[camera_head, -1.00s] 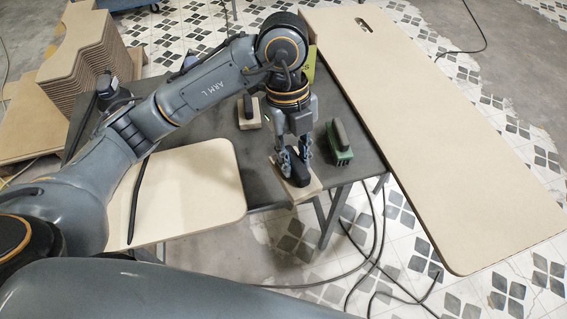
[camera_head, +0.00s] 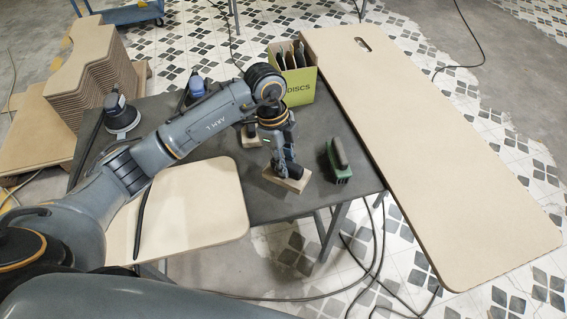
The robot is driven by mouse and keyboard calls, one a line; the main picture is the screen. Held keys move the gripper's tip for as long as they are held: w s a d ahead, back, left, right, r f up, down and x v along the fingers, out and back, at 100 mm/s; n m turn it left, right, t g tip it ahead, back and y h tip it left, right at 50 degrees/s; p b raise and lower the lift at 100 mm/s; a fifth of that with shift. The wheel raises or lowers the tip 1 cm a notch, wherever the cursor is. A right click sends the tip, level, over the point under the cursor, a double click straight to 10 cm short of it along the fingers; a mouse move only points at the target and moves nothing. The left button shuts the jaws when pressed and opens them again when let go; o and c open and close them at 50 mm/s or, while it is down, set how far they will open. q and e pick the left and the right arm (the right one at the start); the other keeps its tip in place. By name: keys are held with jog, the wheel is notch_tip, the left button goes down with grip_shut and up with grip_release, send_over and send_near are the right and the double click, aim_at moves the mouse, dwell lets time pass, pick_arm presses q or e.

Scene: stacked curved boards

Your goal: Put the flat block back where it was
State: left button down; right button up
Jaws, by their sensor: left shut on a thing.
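The flat block (camera_head: 293,184) has a pale wooden base and a dark handle on top. It is at the front part of the dark table (camera_head: 290,208), near its front right edge. My left gripper (camera_head: 284,166) points down over it and is shut on its handle. The fingers hide part of the handle. I cannot tell whether the base touches the table top. A similar block (camera_head: 250,141) with a dark handle stands behind it, partly hidden by my arm. My right gripper is out of view.
A box of discs (camera_head: 300,88) and a sander (camera_head: 121,117) stand further back. Stacked curved boards (camera_head: 95,75) are at back left.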

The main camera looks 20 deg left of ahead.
pick_arm(q)
jog(key=w+f, duration=0.1)
jog(key=w+a+f, duration=0.1)
jog(key=f, duration=0.1)
jog(key=shift+w+a+p, duration=0.1)
jog(key=shift+a+p, duration=0.05)
jog(key=shift+p, duration=0.15)
jog(key=shift+a+p+x, duration=0.2)
jog(key=shift+p+x, duration=0.55)
jog(key=shift+x, duration=0.3)
jog(key=shift+f, duration=0.45)
jog(key=shift+f, duration=0.15)
jog(key=c, duration=1.1)
grip_release()
